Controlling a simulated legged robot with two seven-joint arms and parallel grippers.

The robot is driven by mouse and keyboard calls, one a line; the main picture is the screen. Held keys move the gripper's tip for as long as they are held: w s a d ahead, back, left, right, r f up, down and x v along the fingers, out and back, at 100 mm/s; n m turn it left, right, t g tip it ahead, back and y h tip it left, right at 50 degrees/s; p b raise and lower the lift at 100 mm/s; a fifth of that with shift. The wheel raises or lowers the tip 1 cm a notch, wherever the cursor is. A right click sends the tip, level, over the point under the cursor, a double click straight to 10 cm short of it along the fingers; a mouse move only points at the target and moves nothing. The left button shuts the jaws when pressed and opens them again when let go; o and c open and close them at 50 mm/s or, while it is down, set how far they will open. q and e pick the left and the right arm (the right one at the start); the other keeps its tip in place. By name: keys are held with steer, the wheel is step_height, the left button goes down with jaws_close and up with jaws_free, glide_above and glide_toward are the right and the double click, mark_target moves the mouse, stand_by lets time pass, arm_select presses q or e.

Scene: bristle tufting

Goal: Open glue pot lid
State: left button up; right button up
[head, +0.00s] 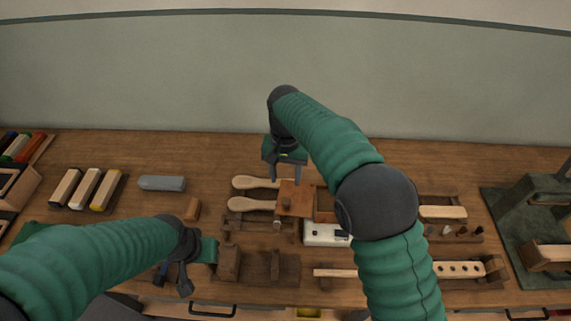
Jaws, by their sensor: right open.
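A square copper-brown lid-like piece (297,199) with a small dark knob lies at the middle of the bench; it looks like the glue pot's lid, but I cannot tell whether it is raised. The pot body beneath is mostly hidden. My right gripper (287,175) is open and empty, fingers pointing down, just behind and above the piece. I cannot tell whether it touches. My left gripper (173,279) hangs at the front left near the bench edge, its fingers apart and empty, away from the lid.
Two wooden brush handles (254,204) lie left of the lid. A white box (321,236) sits in front, partly behind my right arm. Wooden fixtures (277,268) stand at the front. A grey block (162,183) lies left. A green machine (540,205) stands far right. The back strip is clear.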

step_height(320, 180, up, 6)
steer(key=shift+f, duration=0.15)
stand_by(0.3)
steer(key=s+d+f+t, duration=0.1)
steer(key=s+d+f, duration=0.15)
steer(key=d, duration=0.35)
steer(key=s+d+f, duration=0.2)
steer(key=s+d, duration=0.2)
steer(key=d, duration=0.2)
steer(key=s+d+f, duration=0.3)
steer(key=s+d, duration=0.1)
steer(key=s, duration=0.3)
steer(key=s+d+f+n+t, duration=0.1)
steer(key=s+d+f, duration=0.2)
steer(key=s, duration=0.4)
steer(key=shift+s+d+n+t, duration=0.15)
steer(key=shift+d+n+t, duration=0.15)
steer(key=shift+d, duration=0.05)
steer(key=shift+s+d, duration=0.1)
steer(key=shift+d, duration=0.15)
steer(key=shift+a, duration=0.15)
